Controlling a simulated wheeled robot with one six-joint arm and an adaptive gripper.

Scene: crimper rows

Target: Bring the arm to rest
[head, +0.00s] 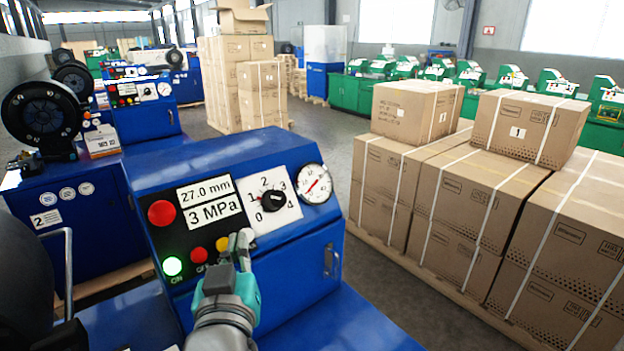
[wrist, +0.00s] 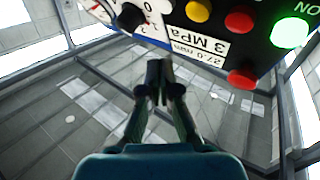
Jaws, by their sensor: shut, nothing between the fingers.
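My gripper (head: 241,240) is shut and empty in front of the blue crimper's control panel (head: 180,238), by the panel's lower edge. Its fingers cover part of the panel; I cannot tell whether they touch it. The wrist view shows the closed fingertips (wrist: 159,70) below the upside-down panel. The green ON button (head: 172,266) is lit. Beside it are a red button (head: 197,255) and a yellow one (head: 222,243). Above sit a larger red button (head: 161,213), labels reading 27.0 mm and 3 MPa, a black dial knob (head: 273,201) and a gauge (head: 315,184).
Strapped cartons (head: 447,209) stand stacked on pallets at the right, with grey floor (head: 327,140) between them and the crimper. More blue crimpers (head: 140,105) stand behind at the left. Green machines (head: 375,92) line the back right. More cartons (head: 262,93) are stacked mid-back.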

